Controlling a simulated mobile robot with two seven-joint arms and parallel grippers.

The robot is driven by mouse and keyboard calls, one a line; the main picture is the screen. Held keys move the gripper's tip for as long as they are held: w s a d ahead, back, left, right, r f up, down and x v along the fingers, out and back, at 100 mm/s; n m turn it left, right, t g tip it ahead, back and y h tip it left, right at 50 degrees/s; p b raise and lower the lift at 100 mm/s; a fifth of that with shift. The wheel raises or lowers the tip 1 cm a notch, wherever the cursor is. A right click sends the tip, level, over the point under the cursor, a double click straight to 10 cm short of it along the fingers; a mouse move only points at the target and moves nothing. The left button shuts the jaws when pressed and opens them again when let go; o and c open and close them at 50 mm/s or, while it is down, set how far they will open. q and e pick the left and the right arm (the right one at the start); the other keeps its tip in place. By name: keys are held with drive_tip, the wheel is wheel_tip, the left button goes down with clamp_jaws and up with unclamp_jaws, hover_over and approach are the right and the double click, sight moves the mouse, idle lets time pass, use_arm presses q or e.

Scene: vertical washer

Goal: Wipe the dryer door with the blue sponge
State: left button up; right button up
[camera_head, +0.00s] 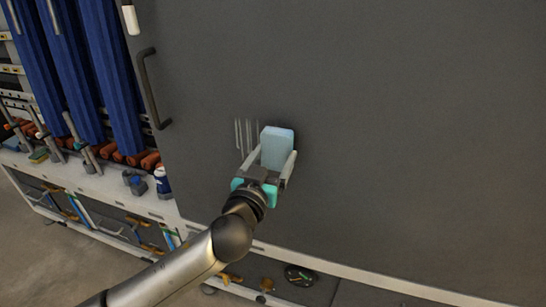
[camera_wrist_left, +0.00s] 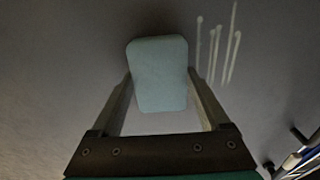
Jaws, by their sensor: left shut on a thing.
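My left gripper (camera_head: 272,162) is shut on the light blue sponge (camera_head: 277,147). The sponge is up against the dark grey dryer door (camera_head: 400,130), or very close to it; I cannot tell if it touches. In the left wrist view the sponge (camera_wrist_left: 159,74) sits between both fingers of the gripper (camera_wrist_left: 160,88). Several pale streaks (camera_head: 245,135) run down the door just left of the sponge. In the left wrist view the streaks (camera_wrist_left: 216,48) show to the right of the sponge. My right gripper is not in view.
A black door handle (camera_head: 149,88) stands out at the door's left side. Further left are blue hanging cloths (camera_head: 75,70) and a shelf (camera_head: 115,185) with clamps and a can (camera_head: 162,182). The door surface right of the sponge is clear.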

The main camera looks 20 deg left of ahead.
use_arm(q)
drive_tip(key=shift+w, duration=0.85)
